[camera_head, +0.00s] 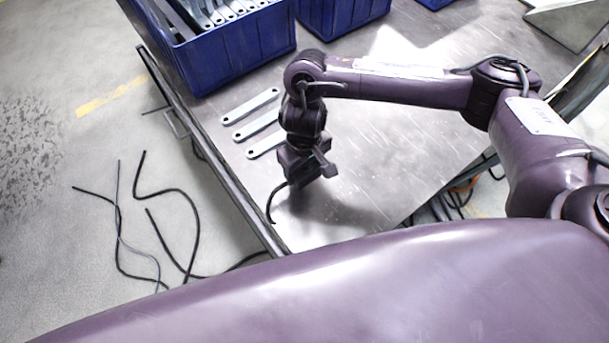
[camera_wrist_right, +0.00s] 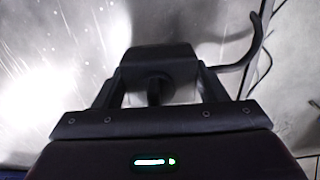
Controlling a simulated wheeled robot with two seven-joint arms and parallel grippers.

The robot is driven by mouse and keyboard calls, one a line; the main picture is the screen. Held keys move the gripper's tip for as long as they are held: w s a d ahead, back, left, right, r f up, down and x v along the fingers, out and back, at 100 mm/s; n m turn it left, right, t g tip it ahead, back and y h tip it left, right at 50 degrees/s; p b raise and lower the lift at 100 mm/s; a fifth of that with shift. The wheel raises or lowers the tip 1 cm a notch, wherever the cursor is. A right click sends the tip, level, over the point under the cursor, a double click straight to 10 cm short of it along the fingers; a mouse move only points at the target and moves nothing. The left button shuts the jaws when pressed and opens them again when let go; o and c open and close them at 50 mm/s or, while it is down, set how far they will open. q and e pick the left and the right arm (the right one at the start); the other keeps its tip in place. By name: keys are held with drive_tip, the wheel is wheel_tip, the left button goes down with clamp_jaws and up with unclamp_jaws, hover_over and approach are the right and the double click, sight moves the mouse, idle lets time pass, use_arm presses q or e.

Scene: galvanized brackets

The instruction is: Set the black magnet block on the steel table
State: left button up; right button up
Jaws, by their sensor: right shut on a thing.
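My right gripper (camera_head: 308,172) hangs pointing down, low over the steel table (camera_head: 375,185), near its left edge. In the right wrist view its two fingers (camera_wrist_right: 158,82) are shut on the black magnet block (camera_wrist_right: 157,57), which spans the gap between them. A thin black curved cable (camera_wrist_right: 256,42) trails from the block's right side. The cable also shows in the head view (camera_head: 271,208), curling down beside the gripper. The block is hard to tell from the dark gripper there, and I cannot tell whether it touches the table. My left gripper is out of view.
Several flat galvanized brackets (camera_head: 250,106) lie left of my right gripper. A blue bin (camera_head: 240,48) of brackets stands behind them, with another blue bin (camera_head: 340,14) beside it. Bare table lies right of the gripper. Loose cables (camera_head: 185,225) lie on the floor at left.

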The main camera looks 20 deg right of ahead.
sight(304, 176)
wheel_tip(304, 176, down, 4)
drive_tip(key=shift+r+b, duration=0.1)
drive_tip(key=shift+b, duration=0.85)
drive_tip(key=shift+r, duration=0.1)
drive_tip(key=o, duration=1.5)
drive_tip(key=shift+f, duration=0.2)
drive_tip(key=shift+c, duration=0.2)
wheel_tip(304, 176, up, 11)
drive_tip(key=p, duration=0.4)
drive_tip(key=shift+r+p, duration=0.15)
drive_tip(key=shift+p, duration=0.25)
drive_tip(key=shift+s+r, duration=0.1)
drive_tip(key=shift+r, duration=0.45)
